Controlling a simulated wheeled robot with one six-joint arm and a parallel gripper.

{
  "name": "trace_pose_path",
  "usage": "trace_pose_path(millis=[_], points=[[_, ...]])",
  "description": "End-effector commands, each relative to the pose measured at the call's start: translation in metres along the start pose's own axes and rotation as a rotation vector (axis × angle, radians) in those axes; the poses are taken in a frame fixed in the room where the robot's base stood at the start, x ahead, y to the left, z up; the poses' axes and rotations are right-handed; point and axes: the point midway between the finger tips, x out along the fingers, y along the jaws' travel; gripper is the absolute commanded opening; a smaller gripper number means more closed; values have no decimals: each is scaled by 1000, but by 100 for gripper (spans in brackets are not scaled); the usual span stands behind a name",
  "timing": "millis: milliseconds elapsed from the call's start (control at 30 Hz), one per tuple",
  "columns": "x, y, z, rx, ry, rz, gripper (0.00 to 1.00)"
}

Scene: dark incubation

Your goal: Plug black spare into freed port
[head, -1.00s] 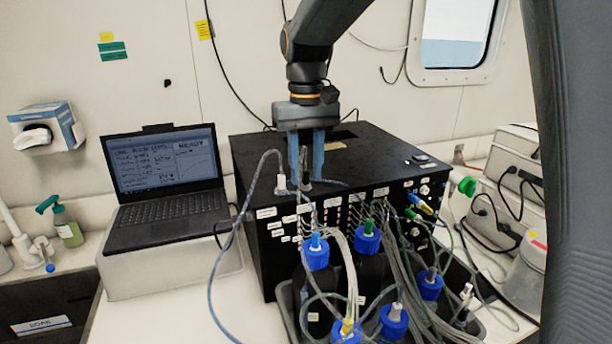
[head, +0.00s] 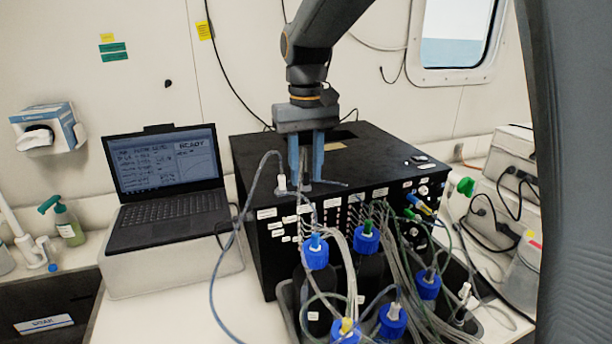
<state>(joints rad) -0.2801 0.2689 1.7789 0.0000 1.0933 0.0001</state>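My gripper (head: 306,180) points straight down at the front edge of the top of the black box (head: 380,160). Its two blue-grey fingers are a little apart. A small grey piece (head: 306,184) shows between the fingertips, with a dark lead running right along the box top; I cannot tell whether the fingers grip it. A light plug (head: 281,182) on a grey cable stands upright on the box top, just left of the fingers. The port row (head: 340,212) is on the box's front face, partly covered by tubes. I cannot pick out the black spare or the freed port for certain.
Several blue-capped bottles (head: 316,256) with pale tubes stand in a dark tray before the box. A laptop (head: 168,185) reading READY sits on the left, with the grey cable looping between it and the box. Green and blue connectors (head: 420,205) stick out at right.

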Motion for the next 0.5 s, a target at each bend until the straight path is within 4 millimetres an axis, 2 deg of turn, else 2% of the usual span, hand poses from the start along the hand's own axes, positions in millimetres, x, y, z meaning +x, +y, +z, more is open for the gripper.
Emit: trace_pose_path(millis=[233, 400, 500], points=[[0, 0, 0, 0, 0, 0, 30], [0, 0, 0, 0, 0, 0, 2], [0, 0, 0, 0, 0, 0, 0]])
